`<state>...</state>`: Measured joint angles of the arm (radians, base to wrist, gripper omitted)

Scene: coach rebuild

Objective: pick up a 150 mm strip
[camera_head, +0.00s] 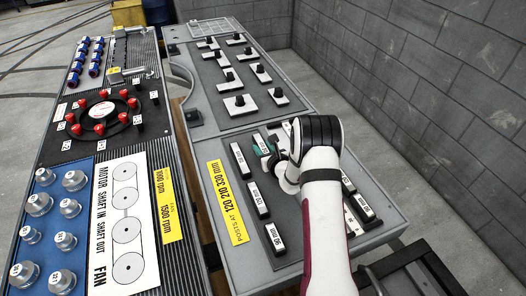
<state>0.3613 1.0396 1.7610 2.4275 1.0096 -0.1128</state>
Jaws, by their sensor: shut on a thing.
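My gripper (272,157) is over the dark strip tray (294,262), on the right-hand bench. It is shut on a dark strip with a white label (263,146); my arm hides much of it, and I cannot read its length. I cannot tell whether it is clear of the tray. Other dark strips with white labels lie to the left of and below my gripper: one at upper left (240,160), one in the middle (259,200), and one marked 90 mm (274,239). More strips (362,207) show partly at the right, behind my arm.
A yellow sign reading 120 210 330 mm (228,203) lies left of the tray. Black-knobbed plates (239,104) stand on the bench beyond. The left bench carries a ring of red parts (104,114) and metal cylinders (62,281). A block wall (430,90) rises at the right.

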